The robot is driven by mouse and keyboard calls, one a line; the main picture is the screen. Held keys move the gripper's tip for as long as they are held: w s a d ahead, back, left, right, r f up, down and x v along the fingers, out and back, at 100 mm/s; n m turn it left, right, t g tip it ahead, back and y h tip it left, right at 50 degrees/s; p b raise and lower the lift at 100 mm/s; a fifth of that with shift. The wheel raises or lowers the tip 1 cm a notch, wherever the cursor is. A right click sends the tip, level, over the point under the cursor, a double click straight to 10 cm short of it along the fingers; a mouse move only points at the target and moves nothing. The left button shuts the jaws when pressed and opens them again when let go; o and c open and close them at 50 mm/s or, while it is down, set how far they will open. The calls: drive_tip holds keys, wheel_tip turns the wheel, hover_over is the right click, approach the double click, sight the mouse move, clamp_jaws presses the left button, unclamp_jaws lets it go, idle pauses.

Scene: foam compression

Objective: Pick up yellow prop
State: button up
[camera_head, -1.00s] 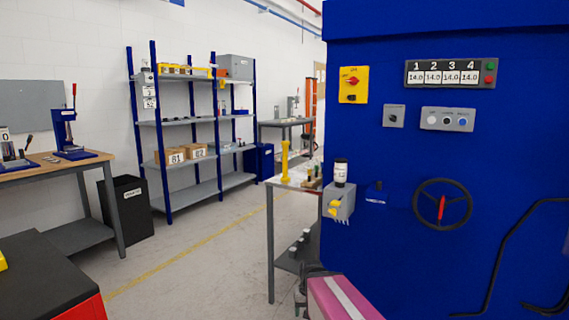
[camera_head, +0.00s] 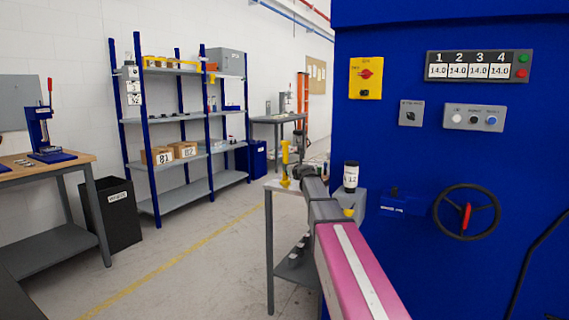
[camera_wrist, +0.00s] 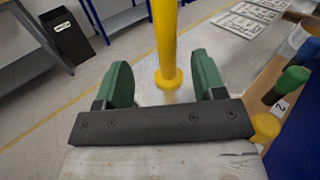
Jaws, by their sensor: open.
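The yellow prop (camera_wrist: 165,45) is an upright yellow post with a wider round foot, standing on a light table top. In the wrist view it stands between the two green fingers of my gripper (camera_wrist: 164,82), which are apart, with a gap on each side of it. In the head view the yellow prop (camera_head: 285,160) shows at the left end of the small table, just left of my arm's end. My gripper's fingers are hard to make out there, partly hidden by my arm.
The big blue machine (camera_head: 420,130) with a handwheel (camera_head: 466,212) stands close on the right. A black-capped bottle (camera_head: 350,177) is beside my arm. Green and yellow capped items (camera_wrist: 290,80) stand at the right of the table. Grey shelving (camera_head: 180,118) is behind.

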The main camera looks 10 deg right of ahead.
sight(284, 157)
drive_tip(key=shift+m+h, duration=0.3)
drive_tip(key=shift+m, duration=0.4)
drive_tip(key=w, duration=0.4)
drive_tip(key=w+a+r, duration=0.1)
drive_tip(key=w, duration=0.3)
drive_tip(key=w+a, duration=0.1)
drive_tip(key=w, duration=0.2)
drive_tip(key=shift+w+r, duration=0.25)
drive_tip(key=shift+w, duration=0.15)
clamp_jaws()
